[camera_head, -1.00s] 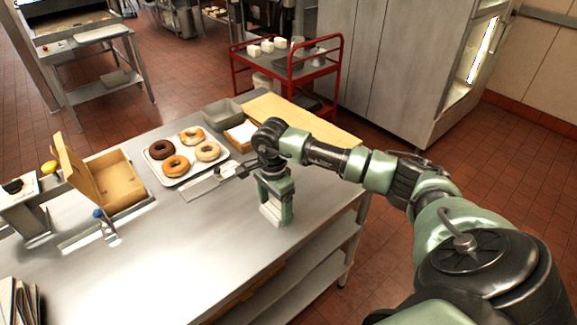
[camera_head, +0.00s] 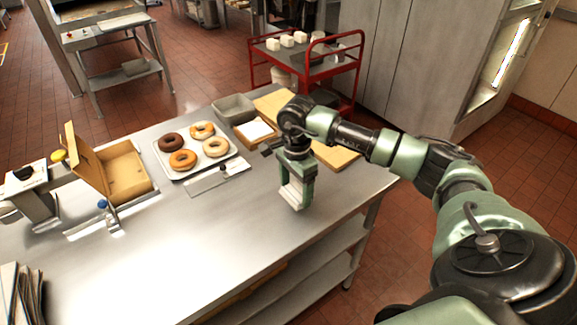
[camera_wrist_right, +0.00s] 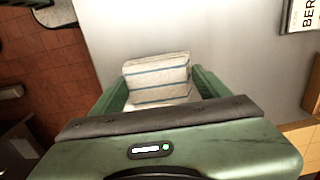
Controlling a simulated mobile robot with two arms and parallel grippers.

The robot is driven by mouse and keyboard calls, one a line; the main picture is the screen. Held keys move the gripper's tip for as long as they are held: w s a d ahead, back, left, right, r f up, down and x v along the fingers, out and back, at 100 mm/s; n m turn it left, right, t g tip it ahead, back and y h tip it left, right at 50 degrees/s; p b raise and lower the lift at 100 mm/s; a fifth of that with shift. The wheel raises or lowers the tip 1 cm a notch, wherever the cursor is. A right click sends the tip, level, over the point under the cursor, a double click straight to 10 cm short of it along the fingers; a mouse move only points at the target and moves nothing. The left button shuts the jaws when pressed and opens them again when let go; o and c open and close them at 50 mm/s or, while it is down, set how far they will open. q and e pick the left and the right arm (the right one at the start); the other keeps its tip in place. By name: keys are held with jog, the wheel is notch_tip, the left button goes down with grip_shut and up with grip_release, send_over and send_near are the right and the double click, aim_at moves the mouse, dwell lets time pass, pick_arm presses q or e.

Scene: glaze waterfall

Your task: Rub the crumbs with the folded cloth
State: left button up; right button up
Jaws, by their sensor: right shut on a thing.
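The folded cloth (camera_wrist_right: 157,80) is white with blue-grey stripes. In the right wrist view it sits between the two green fingers of my right gripper (camera_wrist_right: 157,95), which is shut on it. In the head view my right gripper (camera_head: 297,188) points down over the right part of the metal worktable, with the pale cloth (camera_head: 297,201) at its fingertips. I cannot tell whether the cloth touches the tabletop. I make out no crumbs in either view; they may be hidden or too small. My left gripper is not in view.
A tray (camera_head: 205,170) of several doughnuts stands left of my right gripper. An open cardboard box (camera_head: 128,172) and a grey bin (camera_head: 232,108) are also on the worktable (camera_head: 190,250). A red cart (camera_head: 322,72) stands behind. The table's front middle is clear.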

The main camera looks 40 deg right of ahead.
notch_tip(320, 180, up, 2)
jog(key=shift+p, duration=0.35)
jog(key=shift+d+r+p, duration=0.15)
jog(key=shift+r+p, duration=0.4)
jog(key=shift+r, duration=0.65)
jog(key=shift+f, duration=0.1)
